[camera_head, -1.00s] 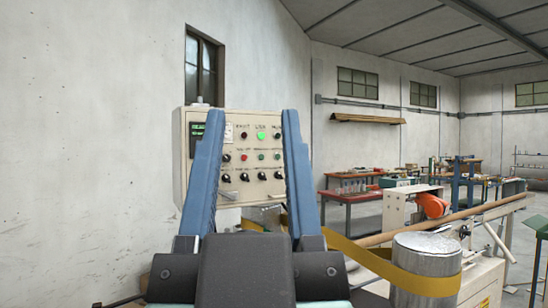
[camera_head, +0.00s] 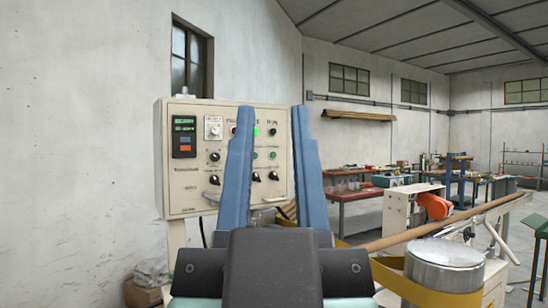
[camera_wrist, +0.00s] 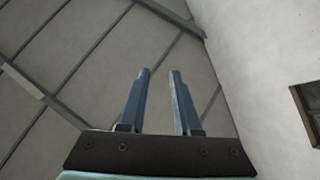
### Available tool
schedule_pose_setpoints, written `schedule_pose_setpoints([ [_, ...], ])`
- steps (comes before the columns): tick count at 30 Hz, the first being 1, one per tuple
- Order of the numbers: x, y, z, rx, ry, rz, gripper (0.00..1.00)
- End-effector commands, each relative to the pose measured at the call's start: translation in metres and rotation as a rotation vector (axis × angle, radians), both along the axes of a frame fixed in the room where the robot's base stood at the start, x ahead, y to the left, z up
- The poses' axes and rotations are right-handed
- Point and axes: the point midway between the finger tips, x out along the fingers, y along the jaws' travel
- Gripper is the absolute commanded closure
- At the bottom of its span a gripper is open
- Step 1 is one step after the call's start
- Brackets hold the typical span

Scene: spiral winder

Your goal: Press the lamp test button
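A cream control panel (camera_head: 183,203) stands against the wall left of centre in the head view. It has a display (camera_head: 184,123), knobs, several small buttons and a lit green lamp (camera_head: 256,132). Labels are too small to read, so I cannot tell which button is the lamp test button. My gripper (camera_head: 272,112) is raised in front of the panel, fingers apart and empty, and its left finger hides part of the panel. In the wrist view my gripper (camera_wrist: 159,72) is also open, pointing at the ceiling, and the panel is out of view.
A metal cylinder (camera_head: 444,268) with a yellow belt (camera_head: 392,278) stands at the lower right. A long brown tube (camera_head: 450,221) and a machine with an orange part (camera_head: 434,206) lie behind it. Workbenches (camera_head: 352,210) stand further back.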

Motion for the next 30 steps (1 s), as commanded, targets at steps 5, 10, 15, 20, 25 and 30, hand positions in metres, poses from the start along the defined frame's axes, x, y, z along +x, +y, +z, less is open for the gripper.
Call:
schedule_pose_setpoints([
  [5, -0.0001, 0.0000, 0.0001, 0.000, 0.000, 0.000, 1.00],
  [10, -0.0001, 0.0001, 0.0001, 0.000, 0.000, 0.000, 1.00],
  [15, -0.0001, 0.0001, 0.0001, 0.000, 0.000, 0.000, 1.00],
  [20, -0.0001, 0.0000, 0.0001, 0.000, 0.000, 0.000, 1.00],
  [25, -0.0001, 0.0001, 0.0001, 0.000, 0.000, 0.000, 1.00],
  [30, -0.0001, 0.0000, 0.0001, 0.000, 0.000, 0.000, 1.00],
])
